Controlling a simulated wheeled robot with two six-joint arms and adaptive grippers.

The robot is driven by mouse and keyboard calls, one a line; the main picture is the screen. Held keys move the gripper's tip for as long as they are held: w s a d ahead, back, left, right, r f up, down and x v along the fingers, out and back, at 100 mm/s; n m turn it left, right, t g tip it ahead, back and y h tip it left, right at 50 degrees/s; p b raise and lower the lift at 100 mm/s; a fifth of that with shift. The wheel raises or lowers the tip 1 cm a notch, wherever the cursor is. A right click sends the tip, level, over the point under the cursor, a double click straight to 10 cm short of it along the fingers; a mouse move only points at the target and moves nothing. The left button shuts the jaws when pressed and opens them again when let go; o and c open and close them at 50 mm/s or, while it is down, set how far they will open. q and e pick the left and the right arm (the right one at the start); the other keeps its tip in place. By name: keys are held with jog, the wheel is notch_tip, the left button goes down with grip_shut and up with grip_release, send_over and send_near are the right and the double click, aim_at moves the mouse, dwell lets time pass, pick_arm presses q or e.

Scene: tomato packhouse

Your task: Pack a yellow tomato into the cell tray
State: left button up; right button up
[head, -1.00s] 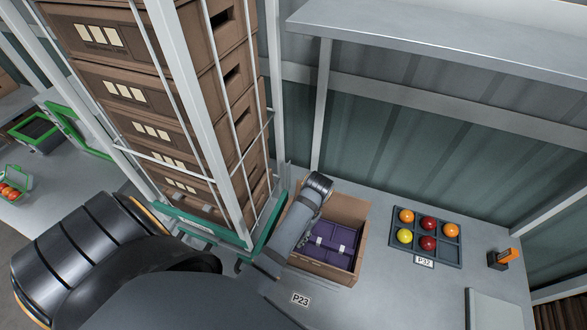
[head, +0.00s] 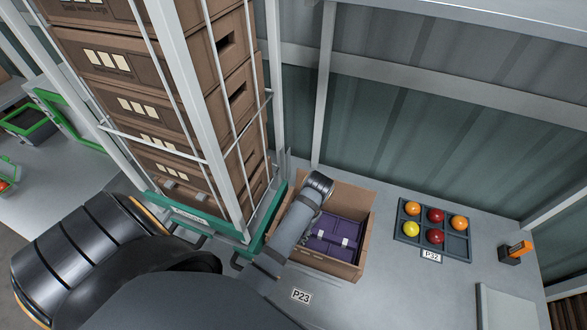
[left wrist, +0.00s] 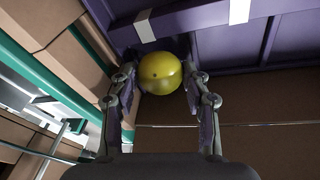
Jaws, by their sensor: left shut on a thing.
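My left gripper (left wrist: 161,92) is shut on a yellow tomato (left wrist: 160,72), seen between its two fingers in the left wrist view. In the head view my left arm reaches over the open cardboard box (head: 361,238); its gripper and the held tomato are hidden there. Purple packs (head: 345,232) with white tags lie in the box. A purple surface (left wrist: 234,62) is close beyond the tomato in the left wrist view. The dark cell tray (head: 456,248) stands to the right of the box. It holds orange, red and yellow tomatoes, and its front right cell is empty. My right gripper is out of view.
A tall stack of brown crates (head: 140,107) in a white wire frame stands left of the box, on a green base. Labels P23 (head: 301,295) and P32 (head: 431,256) mark the bench. An orange-topped block (head: 516,251) stands right of the tray. Bench between box and tray is clear.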

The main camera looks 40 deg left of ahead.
pick_arm(q)
jog(key=o, duration=0.9)
jog(key=shift+c, duration=0.6)
jog(key=shift+c, duration=1)
notch_tip(320, 180, up, 6)
jog(key=p, duration=0.6)
jog(key=shift+r, duration=0.1)
